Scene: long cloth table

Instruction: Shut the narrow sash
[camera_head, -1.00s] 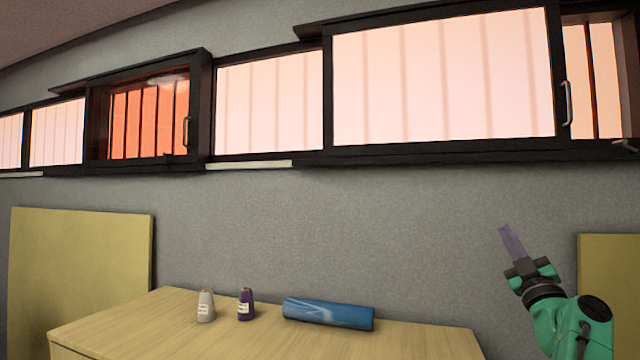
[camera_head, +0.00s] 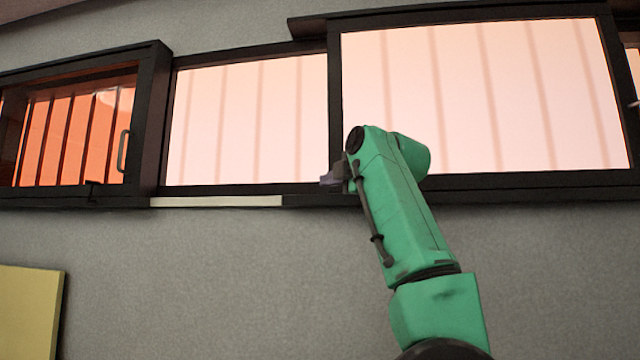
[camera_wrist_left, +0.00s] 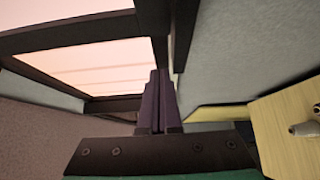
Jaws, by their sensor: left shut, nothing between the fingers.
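The narrower sash (camera_head: 130,95) is at the left in the head view, dark-framed, with orange slats behind its glass. Its upright handle (camera_head: 122,152) is on its right side. My left gripper (camera_head: 331,179) is shut and empty, in front of the lower left corner of the wide sash (camera_head: 335,110), well to the right of that handle. In the left wrist view its purple fingers (camera_wrist_left: 158,100) are together beside a dark frame corner (camera_wrist_left: 125,105). I cannot tell whether they touch it. My right gripper is not in view.
A pale fixed pane (camera_head: 250,120) lies between the two sashes, with a white strip (camera_head: 215,201) below it. A yellow board (camera_head: 30,320) stands at the lower left. A wooden table (camera_wrist_left: 285,115) shows in the left wrist view. The grey wall is otherwise bare.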

